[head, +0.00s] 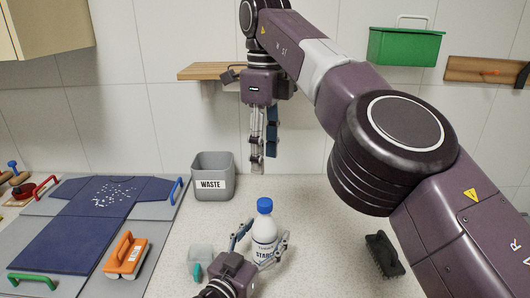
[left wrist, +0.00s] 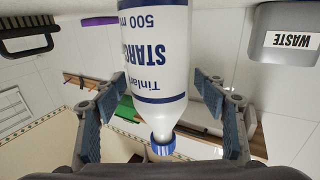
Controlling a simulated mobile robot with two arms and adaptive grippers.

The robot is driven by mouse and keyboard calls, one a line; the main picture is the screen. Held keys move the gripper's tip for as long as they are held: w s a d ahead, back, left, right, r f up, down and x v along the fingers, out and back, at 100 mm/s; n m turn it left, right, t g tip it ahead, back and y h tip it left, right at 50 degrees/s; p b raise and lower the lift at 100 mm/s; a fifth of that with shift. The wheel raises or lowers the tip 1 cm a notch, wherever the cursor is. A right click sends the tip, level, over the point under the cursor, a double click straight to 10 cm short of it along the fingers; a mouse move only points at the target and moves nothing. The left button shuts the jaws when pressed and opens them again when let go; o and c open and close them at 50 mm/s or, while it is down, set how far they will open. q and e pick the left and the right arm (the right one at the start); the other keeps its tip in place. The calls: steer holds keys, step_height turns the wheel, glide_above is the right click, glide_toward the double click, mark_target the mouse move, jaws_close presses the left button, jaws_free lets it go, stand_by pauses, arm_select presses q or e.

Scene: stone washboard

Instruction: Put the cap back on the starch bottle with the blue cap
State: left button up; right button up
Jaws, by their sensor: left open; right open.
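The white starch bottle (head: 265,240) stands upright on the stone counter, below the middle of the head view. The blue cap (head: 265,205) sits on its neck; whether it is fully tightened I cannot tell. My left gripper (head: 262,240) is open, with its fingers on either side of the bottle. The left wrist view, upside down, shows the bottle (left wrist: 155,50) and the ribbed cap (left wrist: 162,148) between the spread fingers, with gaps on both sides. My right gripper (head: 264,160) is open and empty, pointing down above and behind the bottle.
A grey waste bin (head: 213,181) stands behind left. A small translucent container (head: 201,255) is left of the bottle. An orange-handled block (head: 126,254) and dark blue cloth (head: 75,225) lie farther left. A black brush (head: 384,254) lies right, with clear counter between.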

arm_select(q)
steer(key=v, duration=1.2)
